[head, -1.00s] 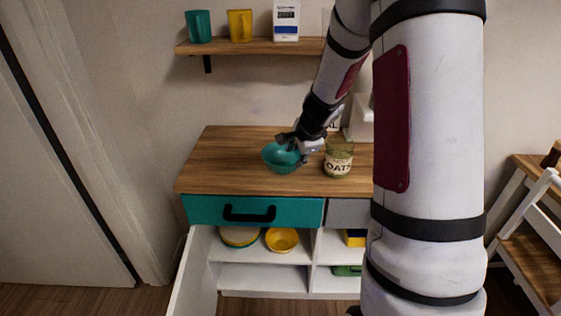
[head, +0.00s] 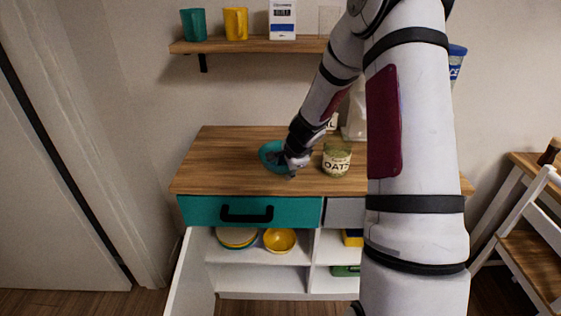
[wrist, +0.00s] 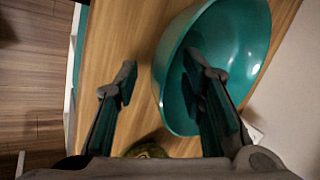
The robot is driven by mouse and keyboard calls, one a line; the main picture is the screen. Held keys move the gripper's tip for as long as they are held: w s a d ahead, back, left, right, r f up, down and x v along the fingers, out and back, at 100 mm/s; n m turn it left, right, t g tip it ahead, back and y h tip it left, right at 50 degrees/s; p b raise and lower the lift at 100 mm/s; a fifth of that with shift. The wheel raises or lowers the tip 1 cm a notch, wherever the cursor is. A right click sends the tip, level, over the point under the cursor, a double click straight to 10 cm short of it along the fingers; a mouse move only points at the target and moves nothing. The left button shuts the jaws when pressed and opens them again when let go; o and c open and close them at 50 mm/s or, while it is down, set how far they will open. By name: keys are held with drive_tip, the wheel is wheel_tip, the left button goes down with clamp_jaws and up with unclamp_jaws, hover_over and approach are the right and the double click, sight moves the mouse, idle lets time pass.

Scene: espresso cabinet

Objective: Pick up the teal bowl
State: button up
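The teal bowl (head: 268,153) is on the wooden cabinet top, partly hidden by my gripper (head: 290,170). In the wrist view the bowl (wrist: 237,45) fills the upper right. My gripper (wrist: 160,72) is open there, its fingers apart on either side of the bowl's near wall. One finger is over the inside of the bowl and the other is outside, above the wood. I cannot tell whether either finger touches the bowl.
A glass oats jar (head: 336,161) stands close to the right of my gripper. The wooden top (head: 215,165) is clear at left. Below are a teal drawer (head: 200,211) and open shelves with a yellow bowl (head: 279,241). A wall shelf (head: 240,47) holds cups.

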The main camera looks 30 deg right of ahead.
clamp_jaws()
drive_tip(key=shift+r, duration=0.2)
drive_tip(key=shift+r+p, duration=0.35)
drive_tip(key=shift+r, duration=1.15)
drive_tip(key=shift+s+r, duration=0.1)
drive_tip(key=shift+r, duration=0.1)
drive_tip(key=shift+s+a+b, duration=0.2)
drive_tip(key=shift+s+b, duration=0.1)
drive_tip(key=shift+s, duration=0.45)
drive_tip(key=shift+s+a+b, duration=0.2)
drive_tip(key=shift+s+b, duration=0.1)
drive_tip(key=shift+s, duration=0.45)
drive_tip(key=s+a+b, duration=0.2)
drive_tip(key=s+b, duration=0.1)
drive_tip(key=s, duration=0.3)
drive_tip(key=s+a+r+b, duration=0.1)
drive_tip(key=s+b, duration=0.2)
drive_tip(key=s, duration=0.3)
drive_tip(key=shift+a+r, duration=0.15)
drive_tip(key=shift+a, duration=0.25)
